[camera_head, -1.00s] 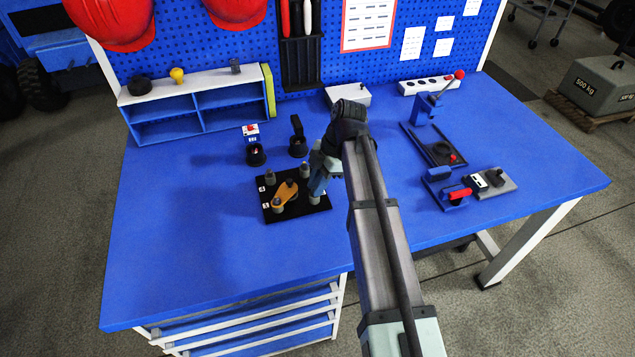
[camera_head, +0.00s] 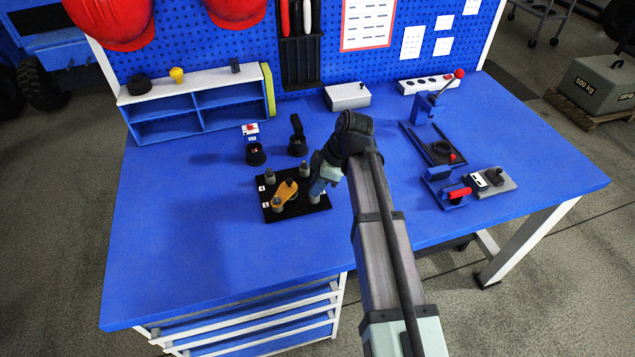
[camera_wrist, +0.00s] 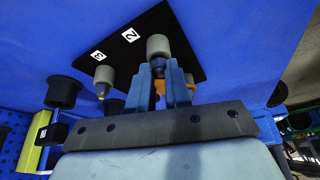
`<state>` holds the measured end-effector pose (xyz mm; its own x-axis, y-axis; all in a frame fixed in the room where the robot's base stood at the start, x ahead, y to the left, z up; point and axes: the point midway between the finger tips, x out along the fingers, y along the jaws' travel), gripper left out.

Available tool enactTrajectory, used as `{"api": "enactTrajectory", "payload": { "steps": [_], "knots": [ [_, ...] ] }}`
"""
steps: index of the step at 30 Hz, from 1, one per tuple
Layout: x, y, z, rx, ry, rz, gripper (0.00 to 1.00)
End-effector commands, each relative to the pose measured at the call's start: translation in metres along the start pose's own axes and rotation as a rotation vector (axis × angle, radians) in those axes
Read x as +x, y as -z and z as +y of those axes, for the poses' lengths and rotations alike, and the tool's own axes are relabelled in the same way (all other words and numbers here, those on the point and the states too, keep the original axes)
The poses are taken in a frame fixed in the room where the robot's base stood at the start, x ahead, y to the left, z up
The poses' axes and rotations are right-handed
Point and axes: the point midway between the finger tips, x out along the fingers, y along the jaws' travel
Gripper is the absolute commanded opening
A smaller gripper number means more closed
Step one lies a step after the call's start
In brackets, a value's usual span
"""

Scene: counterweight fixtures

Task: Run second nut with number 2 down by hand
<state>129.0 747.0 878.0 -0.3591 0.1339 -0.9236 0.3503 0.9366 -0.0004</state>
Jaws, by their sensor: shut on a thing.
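A black plate (camera_head: 296,209) carries several upright grey posts and a flat orange-brown piece (camera_head: 283,196). In the wrist view the plate (camera_wrist: 180,50) shows white labels, one reading 2 (camera_wrist: 130,35) and one that looks like 3 (camera_wrist: 98,56). My gripper (camera_wrist: 160,72) is at the post (camera_wrist: 158,46) beside label 2, its blue fingers either side of the small metallic nut (camera_wrist: 158,67) at the post's end. It is shut on that nut, which is partly hidden. In the head view my gripper (camera_head: 317,188) is at the plate's right side and hides that post.
A blue shelf (camera_head: 200,110) and a white box (camera_head: 347,97) stand at the back. A fixture with a red handle (camera_head: 459,194) is at the right. The table's left and front are clear.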

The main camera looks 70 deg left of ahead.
Motion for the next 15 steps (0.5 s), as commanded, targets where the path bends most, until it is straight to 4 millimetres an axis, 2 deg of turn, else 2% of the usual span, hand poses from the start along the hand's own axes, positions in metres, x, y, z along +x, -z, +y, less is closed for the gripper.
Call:
{"api": "enactTrajectory", "payload": {
  "steps": [15],
  "knots": [
    [0.0000,0.0010,-0.0065,0.451,-0.189,-0.001,0.00]
  ]
}}
